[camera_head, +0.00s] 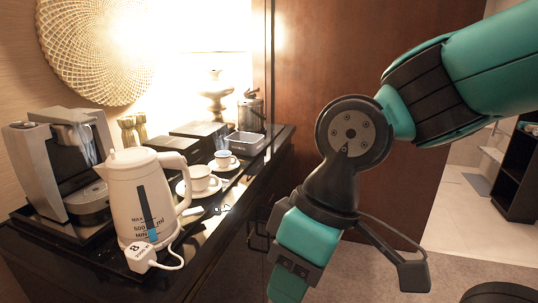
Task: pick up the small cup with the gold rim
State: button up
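Two white cups stand on saucers on the dark counter, to the right of the kettle. The smaller, farther cup (224,158) seems to have a thin darker rim; its gold colour is hard to make out. The larger, nearer cup (200,178) stands in front of it. My arm hangs down at the right of the counter, apart from both cups.
Dark boxes (187,147) and a metal tray (245,142) are close behind the cups. Open floor (480,262) lies right.

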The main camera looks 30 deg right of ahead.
aim_at(223, 159)
jog(key=z, duration=0.1)
jog(key=k, duration=1.25)
jog(key=z, duration=0.85)
jog(key=i, duration=1.45)
jog(key=u, duration=0.55)
jog(key=i, duration=0.8)
jog(key=u, duration=0.75)
